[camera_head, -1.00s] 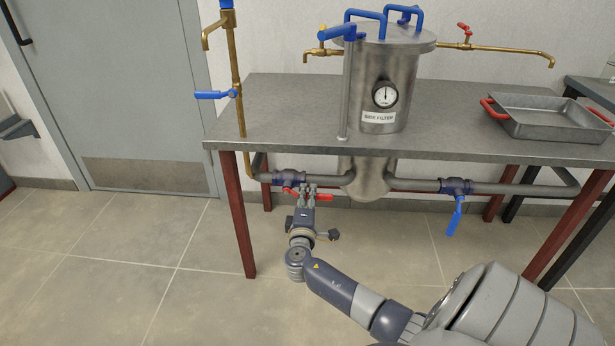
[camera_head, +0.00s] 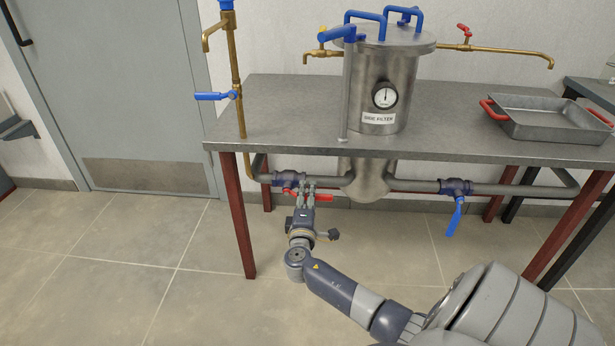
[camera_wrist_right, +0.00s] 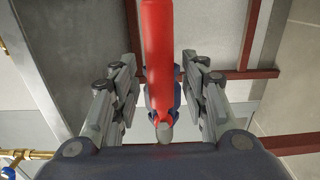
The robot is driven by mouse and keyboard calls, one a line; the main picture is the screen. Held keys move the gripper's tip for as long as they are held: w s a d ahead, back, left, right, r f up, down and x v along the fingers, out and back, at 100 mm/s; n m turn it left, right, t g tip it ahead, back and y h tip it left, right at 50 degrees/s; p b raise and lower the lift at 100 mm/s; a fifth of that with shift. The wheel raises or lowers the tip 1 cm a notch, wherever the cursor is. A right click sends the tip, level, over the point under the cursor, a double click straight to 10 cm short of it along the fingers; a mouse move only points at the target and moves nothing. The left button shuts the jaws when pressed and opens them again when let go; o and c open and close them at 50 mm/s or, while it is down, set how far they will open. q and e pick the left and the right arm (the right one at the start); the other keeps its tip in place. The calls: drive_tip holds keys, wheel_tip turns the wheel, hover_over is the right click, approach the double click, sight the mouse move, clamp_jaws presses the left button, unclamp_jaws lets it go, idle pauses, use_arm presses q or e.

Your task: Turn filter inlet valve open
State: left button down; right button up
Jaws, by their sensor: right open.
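A valve with a dark blue body (camera_head: 286,179) sits in the pipe under the table, left of the filter vessel (camera_head: 375,178). Its red lever handle (camera_head: 323,197) points roughly along the pipe to the right. My right gripper (camera_head: 308,186) is at this valve, its fingers in front of the pipe and partly covering the valve. In the right wrist view, the red handle (camera_wrist_right: 158,60) runs between the open fingers of my right gripper (camera_wrist_right: 160,80), with a visible gap on each side. My left gripper is not in view.
A blue-handled valve (camera_head: 455,188) with its lever hanging down is on the pipe to the right. The table (camera_head: 275,105) stands above the pipes; its dark red front leg (camera_head: 238,215) is left of my gripper. A metal tray (camera_head: 550,122) lies on the table. The floor in front is clear.

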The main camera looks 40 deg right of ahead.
drive_tip(key=v, duration=1.2)
